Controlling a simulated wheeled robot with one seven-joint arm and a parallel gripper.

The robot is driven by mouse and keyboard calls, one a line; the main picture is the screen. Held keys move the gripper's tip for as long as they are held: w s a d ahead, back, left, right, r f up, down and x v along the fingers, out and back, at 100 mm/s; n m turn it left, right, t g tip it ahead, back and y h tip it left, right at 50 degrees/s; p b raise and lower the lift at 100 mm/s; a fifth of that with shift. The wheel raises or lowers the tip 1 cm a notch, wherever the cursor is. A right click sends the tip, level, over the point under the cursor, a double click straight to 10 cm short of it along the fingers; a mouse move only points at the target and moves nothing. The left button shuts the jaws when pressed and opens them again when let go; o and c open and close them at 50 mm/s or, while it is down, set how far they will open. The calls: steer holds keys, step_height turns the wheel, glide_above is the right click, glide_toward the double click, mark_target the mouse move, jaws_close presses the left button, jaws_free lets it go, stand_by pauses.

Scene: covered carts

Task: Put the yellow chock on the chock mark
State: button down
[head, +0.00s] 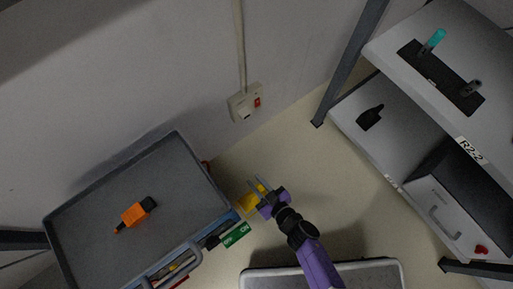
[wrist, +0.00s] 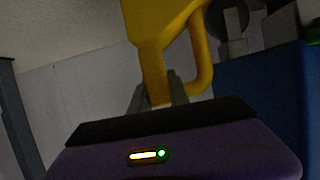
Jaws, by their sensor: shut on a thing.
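The yellow chock (head: 248,201) is beside the right end of the grey cart, partly hidden by my gripper in the head view. In the wrist view the yellow chock (wrist: 160,40) fills the top middle, with a looped handle on its right. My gripper (head: 257,187) is shut on it; the fingertips (wrist: 160,95) show on its lower part. I cannot tell whether the chock touches the floor. I cannot make out the chock mark in either view.
The grey cart (head: 84,222) at the left carries an orange tool (head: 134,214). A green label (head: 236,234) is at its near right corner. A shelf rack (head: 399,158) stands at the right. A wall socket (head: 244,103) is behind. Pale floor lies between cart and rack.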

steer(key=shift+f+b, duration=1.95)
steer(key=shift+f, duration=0.65)
steer(key=shift+f, duration=0.15)
steer(key=c, duration=1.3)
jaws_free()
steer(key=shift+o, duration=0.2)
steer(key=shift+s+d+r, duration=0.1)
steer(key=shift+s+r, duration=0.1)
steer(key=shift+r, duration=0.1)
steer(key=p+v, duration=0.6)
steer(key=v, duration=0.5)
steer(key=shift+s+d, duration=0.2)
steer(key=shift+d, duration=0.05)
